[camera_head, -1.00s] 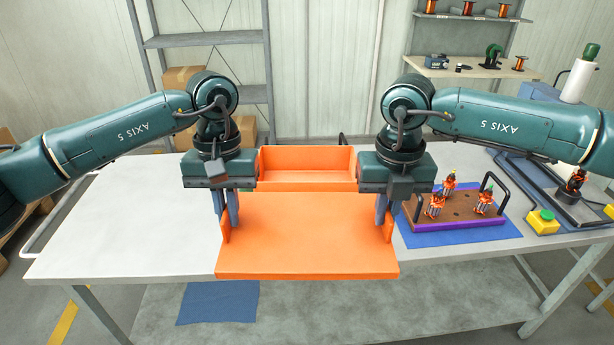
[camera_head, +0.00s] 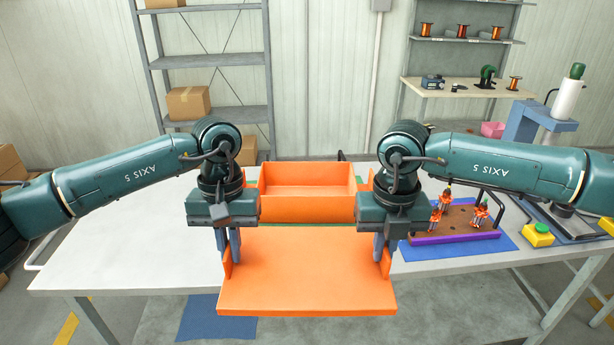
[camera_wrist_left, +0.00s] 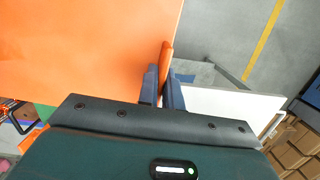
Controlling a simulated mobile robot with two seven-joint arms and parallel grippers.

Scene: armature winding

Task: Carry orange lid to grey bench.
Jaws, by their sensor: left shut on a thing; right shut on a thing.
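The orange lid (camera_head: 305,277) is a wide flat panel with raised sides. It is held level in front of the open orange box (camera_head: 306,207), over the bench's near edge. My left gripper (camera_head: 231,250) is shut on the lid's left side and my right gripper (camera_head: 385,250) is shut on its right side. In the left wrist view, the left fingers (camera_wrist_left: 162,88) pinch the lid's upright edge, with the lid's flat face (camera_wrist_left: 80,50) beside them. The grey bench (camera_head: 130,225) carries the box; the lid and my arms hide part of its middle.
A brown tray (camera_head: 458,218) with several small orange-and-black armatures stands on a blue mat (camera_head: 490,247) at the right. A yellow button box (camera_head: 538,235) is beyond it. The bench's left side is clear. A metal shelf (camera_head: 215,115) with cartons stands behind.

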